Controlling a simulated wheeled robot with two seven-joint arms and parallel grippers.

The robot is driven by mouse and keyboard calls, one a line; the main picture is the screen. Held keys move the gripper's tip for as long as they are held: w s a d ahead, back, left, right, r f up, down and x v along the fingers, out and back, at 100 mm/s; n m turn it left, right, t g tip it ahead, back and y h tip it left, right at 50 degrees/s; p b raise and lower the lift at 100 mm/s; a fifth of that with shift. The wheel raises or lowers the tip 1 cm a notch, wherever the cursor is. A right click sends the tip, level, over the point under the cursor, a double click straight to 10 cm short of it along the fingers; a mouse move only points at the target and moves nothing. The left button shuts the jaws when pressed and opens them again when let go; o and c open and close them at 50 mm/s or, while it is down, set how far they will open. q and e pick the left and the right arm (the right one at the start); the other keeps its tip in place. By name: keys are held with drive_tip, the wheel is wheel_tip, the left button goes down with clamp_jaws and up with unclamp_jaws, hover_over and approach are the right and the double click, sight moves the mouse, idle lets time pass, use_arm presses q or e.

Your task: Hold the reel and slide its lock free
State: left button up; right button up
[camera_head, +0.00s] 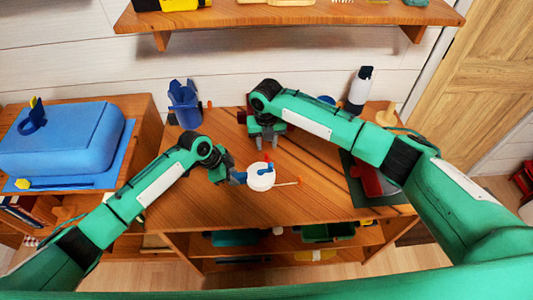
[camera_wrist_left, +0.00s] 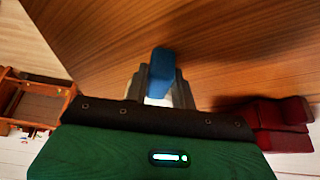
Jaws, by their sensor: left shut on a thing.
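The reel (camera_head: 261,182) is a small round white body on the wooden table, with a blue part and a small red piece (camera_head: 267,158) on top. I cannot tell which piece is the lock. A thin orange-tipped rod (camera_head: 288,184) extends to its right. My left gripper (camera_head: 240,178) is at the reel's left side, shut on it. In the left wrist view a blue block (camera_wrist_left: 162,70) shows at the fingers (camera_wrist_left: 160,88), with a bit of white below. My right gripper (camera_head: 267,143) is behind the reel, pointing down, fingers apart and empty.
On the table (camera_head: 205,225) stand a blue holder (camera_head: 185,103) at the back left and a white bottle with a black cap (camera_head: 358,92) at the back right. A dark-red item (camera_head: 372,180) lies right, under my right arm. The table's front left is clear.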

sight(266, 154)
drive_tip(key=shift+f, duration=3)
clamp_jaws()
